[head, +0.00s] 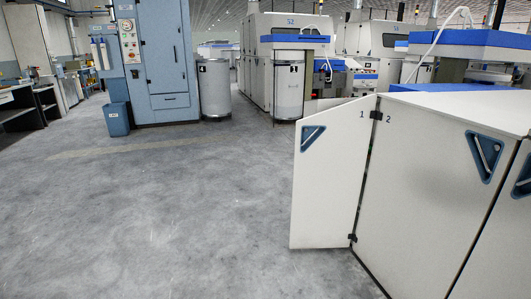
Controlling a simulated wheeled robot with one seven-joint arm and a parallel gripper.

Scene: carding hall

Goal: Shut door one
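Door one (326,185) is a white panel marked "1", with a blue triangular recessed handle (311,138) near its upper left. It stands open, swung out to the left from the white cabinet. Its hinged edge is on the right, with black hinges (376,115) at top and bottom. Door two (425,185), marked "2", lies flush in the cabinet front and has its own blue triangular handle (484,157). A dark narrow gap runs along the hinge line between them. My gripper is not in view.
The grey concrete floor (170,215) left of door one is clear. A blue machine cabinet (160,60), a small blue bin (116,119) and a metal can (214,90) stand at the back. A work table (25,108) is far left. White machines (290,45) stand behind.

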